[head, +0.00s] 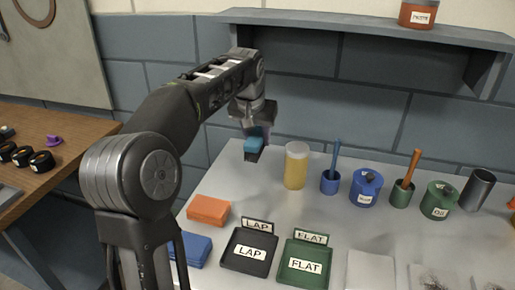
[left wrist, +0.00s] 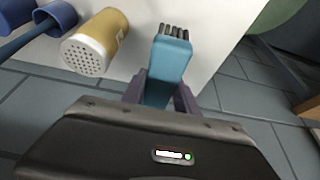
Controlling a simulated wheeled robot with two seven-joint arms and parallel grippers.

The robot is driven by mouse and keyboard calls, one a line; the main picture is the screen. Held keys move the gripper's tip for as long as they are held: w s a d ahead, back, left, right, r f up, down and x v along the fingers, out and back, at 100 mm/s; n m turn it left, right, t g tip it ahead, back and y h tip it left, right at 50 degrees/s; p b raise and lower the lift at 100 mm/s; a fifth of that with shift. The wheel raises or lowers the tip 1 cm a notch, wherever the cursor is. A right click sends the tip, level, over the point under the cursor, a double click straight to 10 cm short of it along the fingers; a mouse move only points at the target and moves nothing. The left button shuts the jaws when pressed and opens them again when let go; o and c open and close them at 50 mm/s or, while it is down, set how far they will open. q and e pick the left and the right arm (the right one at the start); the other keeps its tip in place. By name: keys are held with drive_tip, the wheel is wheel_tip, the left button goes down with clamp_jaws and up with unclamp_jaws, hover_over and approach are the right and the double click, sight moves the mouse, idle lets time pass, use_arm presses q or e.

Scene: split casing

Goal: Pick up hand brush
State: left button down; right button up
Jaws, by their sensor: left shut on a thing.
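The hand brush has a blue body and dark bristles. In the head view the hand brush (head: 254,147) hangs from my left gripper (head: 258,128), near the back left corner of the white table. In the left wrist view the brush (left wrist: 170,62) sits between the two fingers of my left gripper (left wrist: 160,95), with its bristles pointing away from the gripper. The left gripper is shut on it. I cannot tell from these views whether the brush clears the tabletop. My right gripper is not in view.
A yellow shaker (head: 296,166) with a pale lid stands just right of the brush; a blue cup (head: 330,184) and blue pot (head: 365,190) follow. Orange block (head: 208,210), LAP tray (head: 236,262) and FLAT tray (head: 290,274) lie in front. A shelf (head: 350,22) overhangs the back.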

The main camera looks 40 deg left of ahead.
use_arm(q)
drive_tip(key=shift+r, duration=0.25)
idle(0.3)
drive_tip(key=c, duration=1.5)
unclamp_jaws()
drive_tip(key=c, duration=0.6)
